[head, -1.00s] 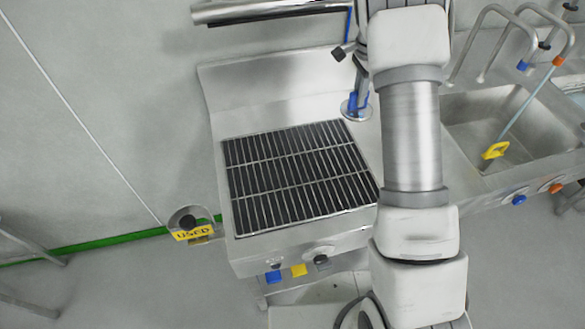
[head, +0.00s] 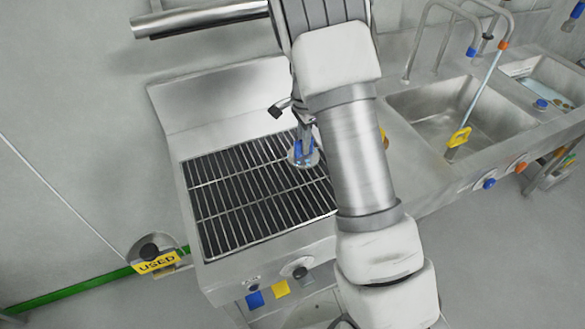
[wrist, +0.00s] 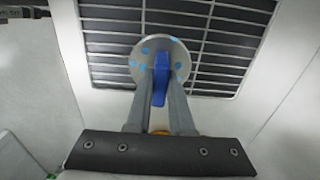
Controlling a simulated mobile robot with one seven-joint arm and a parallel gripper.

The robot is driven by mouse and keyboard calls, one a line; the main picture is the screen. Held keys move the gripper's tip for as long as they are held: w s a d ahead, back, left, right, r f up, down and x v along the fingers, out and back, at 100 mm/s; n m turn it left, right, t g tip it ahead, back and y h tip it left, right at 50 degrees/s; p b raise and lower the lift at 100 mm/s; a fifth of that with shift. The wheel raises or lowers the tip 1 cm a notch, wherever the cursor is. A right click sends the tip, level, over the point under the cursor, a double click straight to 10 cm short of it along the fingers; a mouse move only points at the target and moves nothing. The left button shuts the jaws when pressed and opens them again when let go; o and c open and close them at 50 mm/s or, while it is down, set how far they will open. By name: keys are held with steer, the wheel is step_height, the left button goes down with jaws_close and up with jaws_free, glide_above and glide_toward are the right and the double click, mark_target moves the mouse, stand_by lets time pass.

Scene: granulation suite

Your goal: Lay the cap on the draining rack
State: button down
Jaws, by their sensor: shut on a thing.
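The cap (head: 313,160) is a grey metal disc with a blue grip piece. My gripper (head: 303,140) is shut on that blue piece. In the wrist view, the cap (wrist: 143,63) shows light blue spots, and the fingers of my gripper (wrist: 160,88) close on the blue piece from both sides. The draining rack (head: 225,200) is a grid of metal bars over a dark recess. The cap is over the rack's right part in the head view. I cannot tell whether it touches the bars. My arm hides the rack's right edge.
A steel back panel (head: 215,100) rises behind the rack, with a horizontal metal tube (head: 200,19) above. A sink (head: 480,125) with taps and a yellow-ended tool (head: 459,137) is at the right. A yellow "USED" sign (head: 157,263) is at lower left. The rack's left part is clear.

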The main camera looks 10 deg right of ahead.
mark_target(295, 165)
steer(key=s+a+f, duration=0.2)
steer(key=s+a, duration=0.1)
steer(key=shift+s+f, duration=0.1)
steer(key=shift+f, duration=0.2)
steer(key=shift+f+p, duration=0.3)
steer(key=shift+f, duration=1.85)
steer(key=c, duration=0.8)
jaws_free()
step_height(295, 165, up, 12)
steer(key=s+r+n+t+y, duration=0.1)
steer(key=s+r+n+t, duration=0.2)
steer(key=s+r+n, duration=0.7)
steer(key=s+r+n+t, duration=0.1)
steer(key=s+r+n, duration=0.2)
steer(key=s+r, duration=0.2)
steer(key=s+r+n+t+h, duration=0.1)
steer(key=s+r, duration=0.4)
steer(key=s, duration=0.5)
steer(key=shift+s+n+t, duration=0.25)
steer(key=shift+n+t, duration=0.05)
steer(key=shift+n, duration=0.6)
